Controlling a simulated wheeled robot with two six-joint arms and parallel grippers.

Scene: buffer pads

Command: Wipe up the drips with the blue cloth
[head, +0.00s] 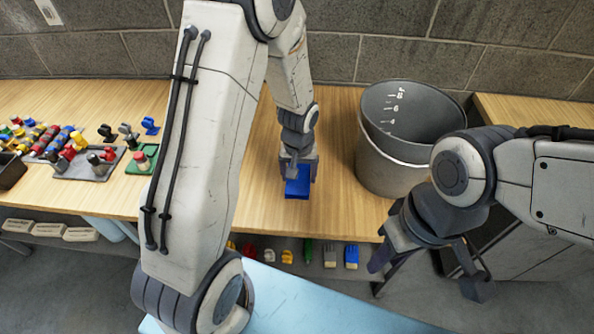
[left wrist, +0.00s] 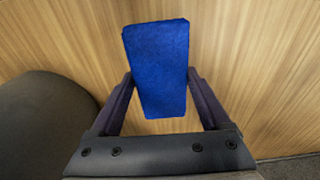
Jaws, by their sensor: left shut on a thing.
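The blue cloth (head: 297,189), a thick folded block, is held over the wooden bench near its front edge. My left gripper (head: 299,174) is shut on it. The left wrist view shows the blue cloth (left wrist: 157,65) between the two fingers of my left gripper (left wrist: 160,100), with bench wood behind it. I cannot tell whether the cloth touches the bench. My right gripper (head: 428,271) is open and empty, in front of the bench edge. I see no drips; my left arm hides part of the bench.
A large grey bucket (head: 391,167) stands on the bench right of the cloth. At the left are a tray (head: 85,169) of colourful small items and a green pad (head: 139,165). Gloves (head: 351,257) sit on a lower shelf. The wood around the cloth looks clear.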

